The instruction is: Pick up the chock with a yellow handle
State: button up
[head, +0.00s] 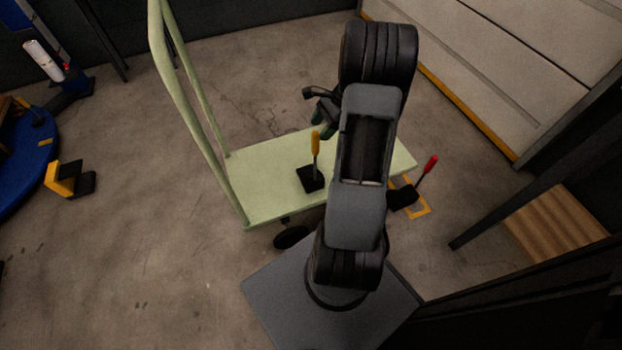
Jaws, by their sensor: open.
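The chock with a yellow handle (311,177) sits on the pale green deck of a cart (263,205). It has a black block at the bottom, and its yellow handle (316,143) points up. My gripper (318,108) is open and empty, behind and above the chock in the picture, with its fingers partly hidden by my arm. It looks apart from the handle. My arm covers the right part of the deck, just right of the chock.
A second black chock with a red handle (427,168) is on the floor right of the cart, by a yellow frame. The cart's tall push handle (184,90) rises at the left. A yellow and black object (70,179) lies on the floor at left. The left floor is mostly clear.

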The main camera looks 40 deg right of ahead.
aim_at(313, 139)
jog(key=shift+b+x, duration=1.5)
jog(key=shift+x, duration=1.35)
jog(key=shift+s, duration=0.1)
jog(key=c, duration=1)
jog(key=shift+c, duration=0.4)
jog(key=shift+r, duration=0.15)
